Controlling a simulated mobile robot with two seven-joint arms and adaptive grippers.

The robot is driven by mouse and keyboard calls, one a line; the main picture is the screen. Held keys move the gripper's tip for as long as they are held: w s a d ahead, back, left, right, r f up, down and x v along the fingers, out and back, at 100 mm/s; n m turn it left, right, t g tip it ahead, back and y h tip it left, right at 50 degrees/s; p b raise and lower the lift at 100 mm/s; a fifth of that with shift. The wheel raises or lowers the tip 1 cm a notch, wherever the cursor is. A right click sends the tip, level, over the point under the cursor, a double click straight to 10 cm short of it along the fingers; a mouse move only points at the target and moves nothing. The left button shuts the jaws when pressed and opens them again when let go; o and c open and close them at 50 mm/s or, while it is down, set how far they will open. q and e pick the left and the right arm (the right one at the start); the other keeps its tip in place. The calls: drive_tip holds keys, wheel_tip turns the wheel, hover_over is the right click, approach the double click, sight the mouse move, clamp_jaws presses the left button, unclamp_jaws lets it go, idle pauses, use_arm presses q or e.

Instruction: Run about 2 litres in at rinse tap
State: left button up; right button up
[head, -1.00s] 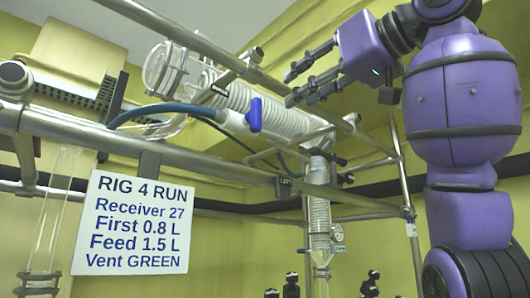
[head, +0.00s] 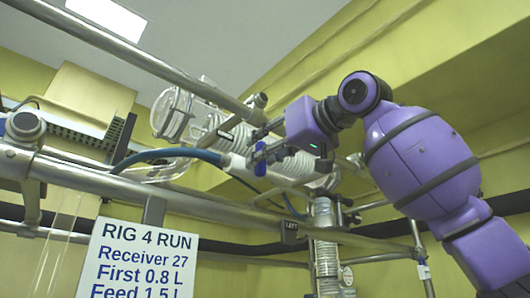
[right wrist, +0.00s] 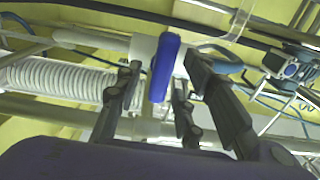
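A blue tap handle (head: 260,160) sits on a white valve body below the coiled glass condenser (head: 225,128). No readable label shows whether it is the rinse tap. My right gripper (head: 257,148) reaches it from the right. In the right wrist view the blue handle (right wrist: 165,68) stands upright between the spread fingers of the gripper (right wrist: 160,78), with a gap on at least the right side. Whether a finger touches it cannot be told. My left gripper is not in view. No liquid level can be read.
A white sign (head: 137,262) reads RIG 4 RUN, Receiver 27, First 0.8 L, Feed 1.5 L; its bottom is cut off. A blue hose (head: 165,154) runs to the valve. Metal pipes (head: 140,192) cross in front, and a glass column (head: 326,255) stands lower right.

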drive_tip(key=shift+w+a, duration=0.1)
drive_tip(key=shift+a, duration=0.05)
clamp_jaws()
drive_tip(key=n, duration=0.4)
drive_tip(key=shift+a+f+n, duration=0.1)
drive_tip(key=shift+a+n, duration=0.05)
drive_tip(key=shift+n, duration=0.25)
unclamp_jaws()
drive_tip(key=v, duration=1.2)
